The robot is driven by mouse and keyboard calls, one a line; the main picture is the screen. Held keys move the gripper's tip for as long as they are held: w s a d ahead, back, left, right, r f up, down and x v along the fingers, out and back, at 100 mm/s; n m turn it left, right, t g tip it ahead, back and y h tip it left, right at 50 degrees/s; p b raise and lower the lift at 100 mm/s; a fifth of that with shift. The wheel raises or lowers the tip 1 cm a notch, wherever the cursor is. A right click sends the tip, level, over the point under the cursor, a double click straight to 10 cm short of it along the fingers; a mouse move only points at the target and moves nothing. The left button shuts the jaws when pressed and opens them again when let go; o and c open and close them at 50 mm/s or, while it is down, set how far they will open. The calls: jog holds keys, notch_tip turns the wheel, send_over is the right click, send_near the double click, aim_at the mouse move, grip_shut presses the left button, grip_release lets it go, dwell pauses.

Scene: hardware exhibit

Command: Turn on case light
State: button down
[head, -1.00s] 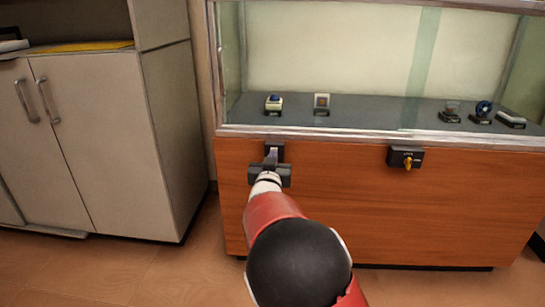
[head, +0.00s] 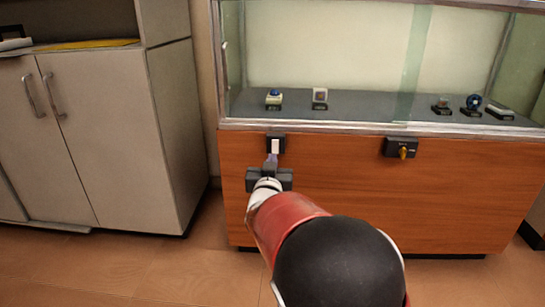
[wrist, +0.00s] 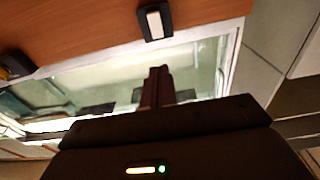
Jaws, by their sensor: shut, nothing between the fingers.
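A white rocker switch on a small black plate (head: 275,146) is set in the wooden front of the display case (head: 340,180), just under the glass. It also shows in the wrist view (wrist: 154,20), near the top. My gripper (head: 271,160) is just below the switch in the head view, its fingers shut and empty. In the wrist view my fingertips (wrist: 158,72) appear apart from the switch. A black box with a yellow knob (head: 403,152) is on the same panel to the right; its label is too small to read.
The glass case (head: 345,50) holds several small exhibits on a dark shelf. A pale cabinet (head: 105,135) with two door handles stands to the left, with a narrow gap between it and the case.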

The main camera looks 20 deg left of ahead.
jog(key=v, duration=0.3)
jog(key=shift+s+r, duration=0.35)
jog(key=shift+r, duration=0.05)
jog(key=s+d+r+m+g+p, duration=0.1)
jog(key=s+d+r+g+p, duration=0.15)
jog(key=d, duration=0.65)
jog(key=s+d+r+g+p, duration=0.1)
jog(key=d+r+g+p, duration=0.25)
jog(key=d, duration=0.55)
jog(key=s+d+g+h+p, duration=0.2)
jog(key=s+d+g, duration=0.1)
jog(key=s+d, duration=0.6)
jog(key=s+d+m+g+h+p, duration=0.1)
jog(key=s+d+g, duration=0.3)
jog(key=s+d, duration=0.5)
jog(key=s+h+p, duration=0.1)
jog(key=s, duration=0.7)
jog(key=shift+f+m, duration=0.25)
jog(key=shift+m, duration=0.05)
jog(key=shift+s+d, duration=0.1)
jog(key=shift+s, duration=0.05)
